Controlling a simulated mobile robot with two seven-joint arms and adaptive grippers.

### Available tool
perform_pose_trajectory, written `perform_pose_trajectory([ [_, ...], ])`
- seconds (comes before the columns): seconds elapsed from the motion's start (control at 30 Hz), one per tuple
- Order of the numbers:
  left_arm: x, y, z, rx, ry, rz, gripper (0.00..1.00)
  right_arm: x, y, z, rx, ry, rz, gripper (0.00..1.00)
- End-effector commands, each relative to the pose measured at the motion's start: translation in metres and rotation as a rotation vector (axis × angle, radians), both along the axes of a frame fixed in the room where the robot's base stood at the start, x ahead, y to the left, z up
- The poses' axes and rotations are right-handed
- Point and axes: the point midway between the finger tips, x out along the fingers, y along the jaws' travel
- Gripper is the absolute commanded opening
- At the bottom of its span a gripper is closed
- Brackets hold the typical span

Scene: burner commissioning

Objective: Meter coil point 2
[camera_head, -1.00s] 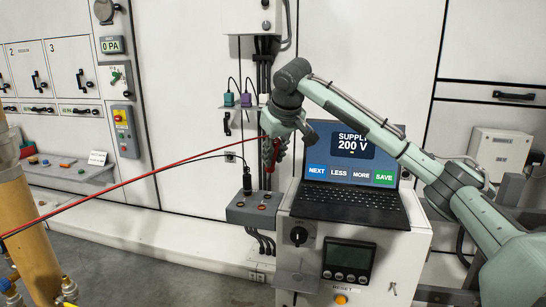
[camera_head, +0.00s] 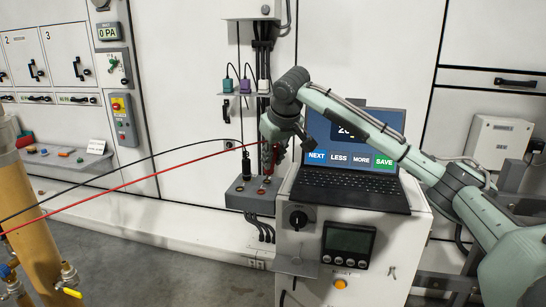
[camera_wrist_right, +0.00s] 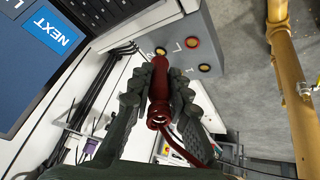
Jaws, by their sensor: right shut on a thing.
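My right gripper (camera_head: 268,158) is shut on a red probe (camera_wrist_right: 158,105) with a red lead. The probe points down over the grey terminal box (camera_head: 237,201). In the wrist view its tip is close to a yellow-ringed socket (camera_wrist_right: 161,50); I cannot tell whether it touches. A red-ringed socket (camera_wrist_right: 192,42) and another yellow-ringed socket (camera_wrist_right: 205,68) are beside it. A black probe (camera_head: 246,166) stands upright at the box's left side. The laptop (camera_head: 352,180) shows NEXT, LESS, MORE and SAVE; my arm partly hides its supply reading. My left gripper is out of view.
The white cabinet (camera_head: 410,245) under the laptop stands right of the terminal box and carries a meter (camera_head: 348,240) and a knob (camera_head: 298,218). Red and black leads stretch left past a tan pipe (camera_head: 38,220). Small plugs (camera_head: 227,84) sit on a shelf above.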

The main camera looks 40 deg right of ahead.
Motion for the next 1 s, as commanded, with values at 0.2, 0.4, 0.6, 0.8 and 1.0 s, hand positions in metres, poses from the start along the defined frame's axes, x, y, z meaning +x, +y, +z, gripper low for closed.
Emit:
perform_pose_trajectory([
  [0.2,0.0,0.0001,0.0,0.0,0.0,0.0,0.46,-0.0001,0.0,0.0003,0.0,0.0,0.0,0.0],
  [0.4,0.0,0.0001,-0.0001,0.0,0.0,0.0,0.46,-0.0001,0.0,-0.0003,0.0,0.0,0.0,0.0],
  [0.6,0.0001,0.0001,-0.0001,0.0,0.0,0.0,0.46,-0.0001,0.0,-0.0026,0.0,0.0,0.0,0.0],
  [0.8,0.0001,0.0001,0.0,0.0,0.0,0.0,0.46,0.0,0.0,-0.005,0.0,0.0,0.0,0.0],
  [1.0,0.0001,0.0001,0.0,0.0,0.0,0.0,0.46,0.0,0.0,-0.0073,0.0,0.0,0.0,0.0],
])
